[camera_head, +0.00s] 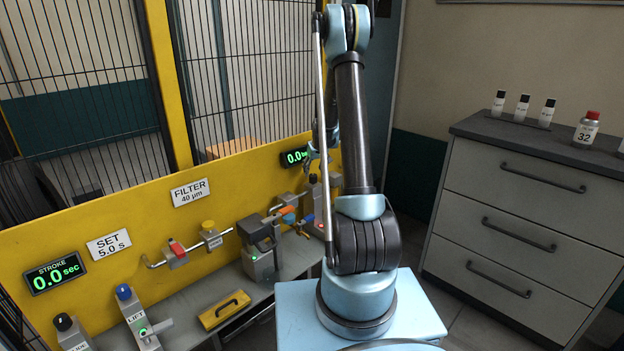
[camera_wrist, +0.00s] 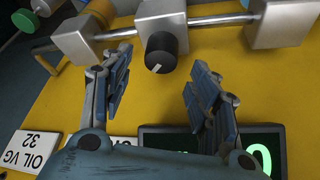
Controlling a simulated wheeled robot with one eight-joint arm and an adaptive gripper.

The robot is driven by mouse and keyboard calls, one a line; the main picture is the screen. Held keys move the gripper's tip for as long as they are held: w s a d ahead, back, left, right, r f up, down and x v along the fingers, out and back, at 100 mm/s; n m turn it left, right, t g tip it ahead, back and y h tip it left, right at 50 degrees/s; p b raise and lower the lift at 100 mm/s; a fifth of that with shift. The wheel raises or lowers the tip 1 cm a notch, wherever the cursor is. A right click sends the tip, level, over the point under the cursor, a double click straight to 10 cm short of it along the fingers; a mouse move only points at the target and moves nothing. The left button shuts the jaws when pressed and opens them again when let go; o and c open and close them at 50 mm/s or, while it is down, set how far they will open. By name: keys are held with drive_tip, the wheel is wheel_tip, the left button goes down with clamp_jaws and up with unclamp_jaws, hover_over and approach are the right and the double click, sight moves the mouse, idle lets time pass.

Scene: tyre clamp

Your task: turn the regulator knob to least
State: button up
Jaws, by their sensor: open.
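The regulator knob (camera_wrist: 160,55) is black and round with a white pointer mark, under a grey block (camera_wrist: 160,20) on a metal pipe in the wrist view. The mark lies toward the lower left of its face in this picture. My gripper (camera_wrist: 161,66) is open, one finger to each side of the knob, with visible gaps and no contact that I can make out. In the head view my arm hides the knob and most of my gripper.
The yellow panel (camera_wrist: 70,100) lies behind the pipe. Other grey blocks (camera_wrist: 278,25) sit on the pipe to either side of the knob. A green-lit display (camera_wrist: 262,150) is partly covered by my gripper. A grey drawer cabinet (camera_head: 520,210) stands at the right.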

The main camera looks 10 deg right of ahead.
sight(313, 175)
drive_tip(key=shift+x, duration=2.5)
drive_tip(key=c, duration=1.1)
drive_tip(key=shift+o, duration=0.2)
drive_tip(key=shift+a, duration=0.15)
